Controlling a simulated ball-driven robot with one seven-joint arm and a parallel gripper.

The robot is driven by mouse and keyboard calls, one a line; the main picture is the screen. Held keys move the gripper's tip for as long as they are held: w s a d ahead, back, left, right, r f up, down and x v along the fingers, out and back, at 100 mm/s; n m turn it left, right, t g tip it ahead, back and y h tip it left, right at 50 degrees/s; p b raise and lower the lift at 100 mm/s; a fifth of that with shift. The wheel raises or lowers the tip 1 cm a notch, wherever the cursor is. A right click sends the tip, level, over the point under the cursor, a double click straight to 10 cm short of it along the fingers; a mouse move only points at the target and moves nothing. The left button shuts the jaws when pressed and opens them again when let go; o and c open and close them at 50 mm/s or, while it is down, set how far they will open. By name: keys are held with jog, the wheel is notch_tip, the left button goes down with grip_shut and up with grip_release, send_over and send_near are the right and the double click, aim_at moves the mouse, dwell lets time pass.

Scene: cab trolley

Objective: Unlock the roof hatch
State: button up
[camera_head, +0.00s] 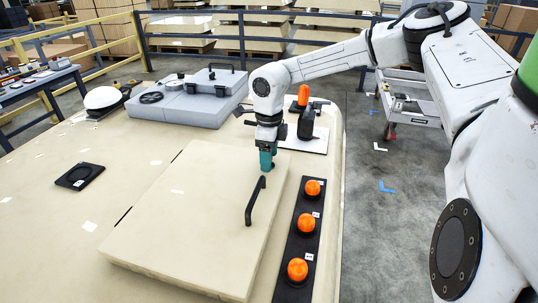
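The roof hatch (185,215) is a thick beige panel lying on the beige cab roof. A black bar handle (255,202) stands on its right side. My gripper (267,165) points down with teal fingers at the hatch's far right corner, just beyond the far end of the handle. I cannot tell whether it touches the panel or whether its fingers are open. No separate lock or latch can be made out; the spot under the fingers is hidden.
Orange beacons (307,223) stand on a black strip right of the hatch. Behind my gripper are a dark device (306,122) on a white plate and another orange beacon (303,96). A grey box unit (190,104) and white dome (102,97) stand farther back. The left roof is mostly clear.

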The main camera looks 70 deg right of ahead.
jog(key=shift+o, duration=0.6)
notch_tip(320, 180, up, 11)
jog(key=b, duration=0.1)
jog(key=shift+f, duration=0.15)
dwell(0.5)
